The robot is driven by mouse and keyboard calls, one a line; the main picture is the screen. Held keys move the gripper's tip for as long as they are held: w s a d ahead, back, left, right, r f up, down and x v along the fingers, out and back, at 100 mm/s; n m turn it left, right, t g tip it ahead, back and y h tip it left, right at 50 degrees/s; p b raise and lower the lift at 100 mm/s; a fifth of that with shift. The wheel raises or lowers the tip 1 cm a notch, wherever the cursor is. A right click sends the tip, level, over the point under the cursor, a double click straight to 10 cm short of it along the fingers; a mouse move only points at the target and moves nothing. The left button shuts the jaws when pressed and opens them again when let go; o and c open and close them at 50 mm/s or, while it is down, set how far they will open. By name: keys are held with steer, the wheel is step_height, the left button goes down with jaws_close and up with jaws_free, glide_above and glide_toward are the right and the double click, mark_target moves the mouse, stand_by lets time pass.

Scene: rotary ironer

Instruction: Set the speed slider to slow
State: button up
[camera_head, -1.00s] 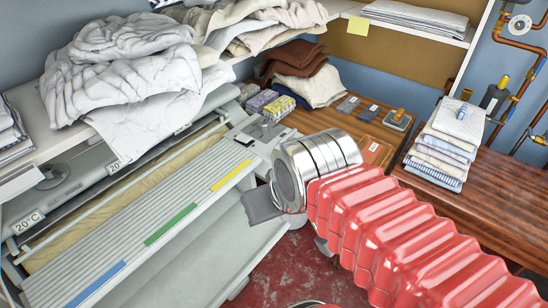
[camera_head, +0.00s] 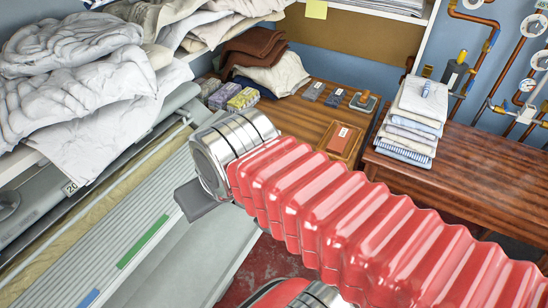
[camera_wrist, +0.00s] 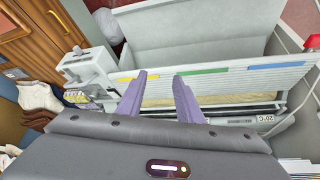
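The rotary ironer fills the left of the head view, with its slatted feed board (camera_head: 82,262). In the wrist view the feed board (camera_wrist: 222,80) carries yellow, green and blue strips. A pale control box (camera_wrist: 88,60) sits at its left end in the wrist view. I cannot make out the speed slider; in the head view my arm covers that end of the ironer. My gripper (camera_wrist: 160,82) shows two purple fingers spread apart with nothing between them, pointing over the feed board, to the right of the control box. In the head view its fingers are not clear.
A heap of white laundry (camera_head: 75,60) lies on the shelf above the ironer. Folded brown cloths (camera_head: 250,45) and small boxes (camera_head: 240,98) stand behind it. A folded linen stack (camera_head: 412,122) sits on the wooden table (camera_head: 478,158). Red floor shows beside the ironer.

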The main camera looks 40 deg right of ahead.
steer(key=w+d+f+m+g, duration=0.2)
steer(key=w+d+m, duration=0.8)
steer(key=d+m, duration=0.45)
steer(key=w+d+f+m, duration=0.1)
steer(key=d+f+m, duration=0.3)
steer(key=d+m, duration=0.5)
steer(key=w+d+f+m+y, duration=0.1)
steer(key=d+f+m, duration=0.3)
steer(key=d+m, duration=0.4)
steer(key=shift+w+d+m+t, duration=0.15)
steer(key=shift+d+m+t, duration=0.2)
steer(key=shift+d, duration=0.35)
steer(key=shift+y, duration=0.3)
steer(key=x, duration=1.4)
